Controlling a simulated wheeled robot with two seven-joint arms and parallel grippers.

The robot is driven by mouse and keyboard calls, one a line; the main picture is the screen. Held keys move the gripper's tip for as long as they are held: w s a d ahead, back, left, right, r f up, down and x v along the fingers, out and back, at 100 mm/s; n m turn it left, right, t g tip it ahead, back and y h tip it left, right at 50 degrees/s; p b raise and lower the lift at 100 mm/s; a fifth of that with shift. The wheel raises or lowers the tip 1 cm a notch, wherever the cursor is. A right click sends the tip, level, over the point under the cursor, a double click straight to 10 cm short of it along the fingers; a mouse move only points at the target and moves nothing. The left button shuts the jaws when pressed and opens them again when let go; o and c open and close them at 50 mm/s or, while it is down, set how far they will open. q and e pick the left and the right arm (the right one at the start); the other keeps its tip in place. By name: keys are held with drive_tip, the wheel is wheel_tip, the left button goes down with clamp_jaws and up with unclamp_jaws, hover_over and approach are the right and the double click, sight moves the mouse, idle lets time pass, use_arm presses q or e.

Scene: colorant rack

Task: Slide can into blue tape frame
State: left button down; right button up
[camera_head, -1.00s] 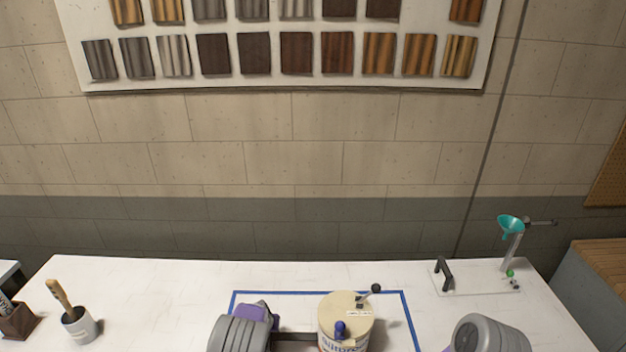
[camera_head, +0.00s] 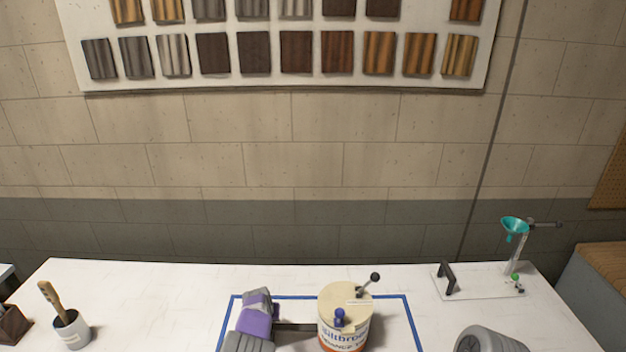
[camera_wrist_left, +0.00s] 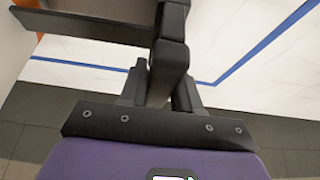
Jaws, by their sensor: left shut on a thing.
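The can (camera_head: 343,318) is cream with a white, blue-lettered label and an orange lower band. My left gripper (camera_head: 277,327) is left of the can, shut on a dark bar that reaches the can's left side. The left wrist view shows the shut fingers (camera_wrist_left: 170,45) and the dark bar (camera_wrist_left: 85,24). My right gripper is out of view.
A white cup with a brush (camera_head: 72,329) and a brown box (camera_head: 12,325) stand at the left. A clear plate with a black handle (camera_head: 446,278) and a teal funnel stand (camera_head: 514,228) are at the back right. The tabletop behind the frame is clear.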

use_arm(q)
drive_tip(key=shift+w, duration=0.15)
drive_tip(key=c, duration=0.7)
unclamp_jaws()
